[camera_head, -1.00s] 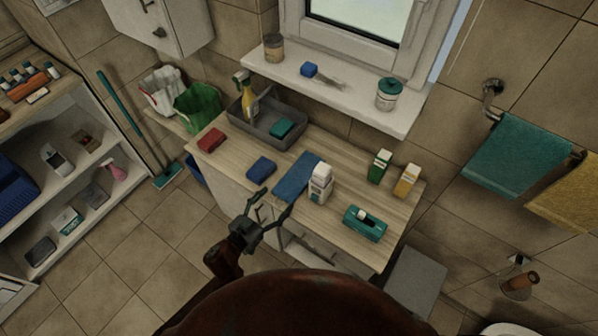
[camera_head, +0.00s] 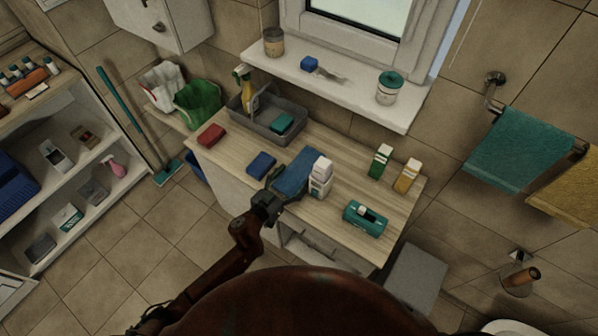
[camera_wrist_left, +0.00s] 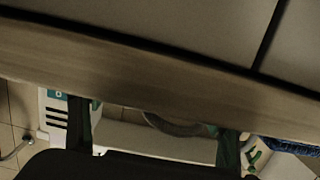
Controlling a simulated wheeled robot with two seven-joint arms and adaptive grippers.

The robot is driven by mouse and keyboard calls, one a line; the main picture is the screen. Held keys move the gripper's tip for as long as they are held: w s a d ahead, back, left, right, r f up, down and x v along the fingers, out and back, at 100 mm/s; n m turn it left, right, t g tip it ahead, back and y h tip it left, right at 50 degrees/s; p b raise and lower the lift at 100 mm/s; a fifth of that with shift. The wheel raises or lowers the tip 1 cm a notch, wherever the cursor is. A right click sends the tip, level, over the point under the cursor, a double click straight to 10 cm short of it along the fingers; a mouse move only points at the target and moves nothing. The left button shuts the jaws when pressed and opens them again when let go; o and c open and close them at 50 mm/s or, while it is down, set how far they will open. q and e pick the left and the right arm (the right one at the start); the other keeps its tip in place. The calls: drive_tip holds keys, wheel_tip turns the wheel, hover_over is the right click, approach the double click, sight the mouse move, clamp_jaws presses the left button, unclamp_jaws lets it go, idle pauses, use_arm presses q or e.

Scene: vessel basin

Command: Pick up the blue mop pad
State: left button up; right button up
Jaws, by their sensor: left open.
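The blue mop pad (camera_head: 297,172) is a long flat blue piece lying on the wooden counter, left of a white bottle (camera_head: 320,178). My left gripper (camera_head: 282,182) is open at the counter's front edge, close to the pad's near end, with nothing seen between its fingers. I cannot tell whether it touches the pad. In the left wrist view the two dark fingers (camera_wrist_left: 155,135) stand apart, and a blue textured strip, which looks like the pad, shows at the right edge (camera_wrist_left: 295,147). My right gripper is not in view.
On the counter (camera_head: 335,218) are a small blue sponge (camera_head: 261,164), a red sponge (camera_head: 211,135), a grey basin (camera_head: 250,123) with a spray bottle, a teal dispenser (camera_head: 364,219) and two cartons (camera_head: 380,162). A window sill (camera_head: 345,95) overhangs behind.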

use_arm(q)
drive_tip(key=shift+c, duration=0.2)
drive_tip(key=c, duration=0.8)
drive_tip(key=shift+o, duration=0.2)
